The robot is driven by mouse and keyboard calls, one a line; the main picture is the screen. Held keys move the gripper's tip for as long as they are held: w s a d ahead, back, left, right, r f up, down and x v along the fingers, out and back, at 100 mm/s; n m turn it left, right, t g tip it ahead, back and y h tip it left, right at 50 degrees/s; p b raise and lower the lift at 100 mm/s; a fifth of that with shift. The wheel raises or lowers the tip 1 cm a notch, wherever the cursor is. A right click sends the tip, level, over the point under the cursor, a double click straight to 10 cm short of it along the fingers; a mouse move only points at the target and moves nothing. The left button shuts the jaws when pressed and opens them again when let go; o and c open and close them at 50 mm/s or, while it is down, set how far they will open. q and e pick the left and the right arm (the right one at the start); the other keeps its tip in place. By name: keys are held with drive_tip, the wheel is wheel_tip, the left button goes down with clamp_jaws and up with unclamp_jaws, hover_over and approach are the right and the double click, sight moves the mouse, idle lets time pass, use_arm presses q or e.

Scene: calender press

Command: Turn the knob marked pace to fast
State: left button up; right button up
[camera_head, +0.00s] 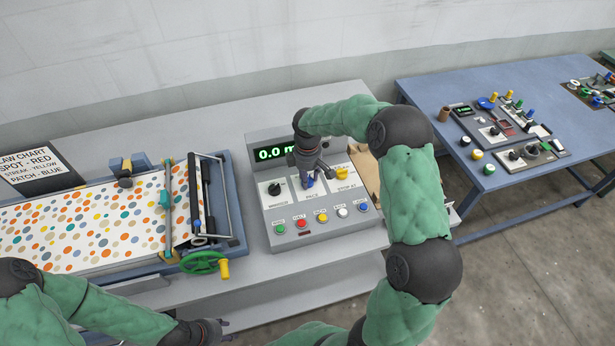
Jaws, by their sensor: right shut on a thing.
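A grey control console (262,215) stands on the bench, with a green display (275,153) that reads 0.0 and a unit partly hidden by my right arm. The middle knob, labelled pace (310,184), is mostly covered by my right gripper (309,180). The gripper points down and is shut on this knob. The knob's pointer and the scale marks around it are too hidden or small to read. My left gripper (222,324) is low in the picture, in front of the bench and away from the console. Its fingers are too small to judge.
A black knob (274,188) and a yellow knob (341,172) flank the pace knob. Several coloured buttons line the console's front. Left stands a roller press with dotted sheet (90,225) and green handwheel (204,262). A blue table (440,90) with other controls is at right.

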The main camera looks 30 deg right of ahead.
idle(0.4)
drive_tip(key=o, duration=1.1)
drive_tip(key=shift+o, duration=0.2)
wheel_tip(320, 180, up, 12)
drive_tip(key=shift+f, duration=0.1)
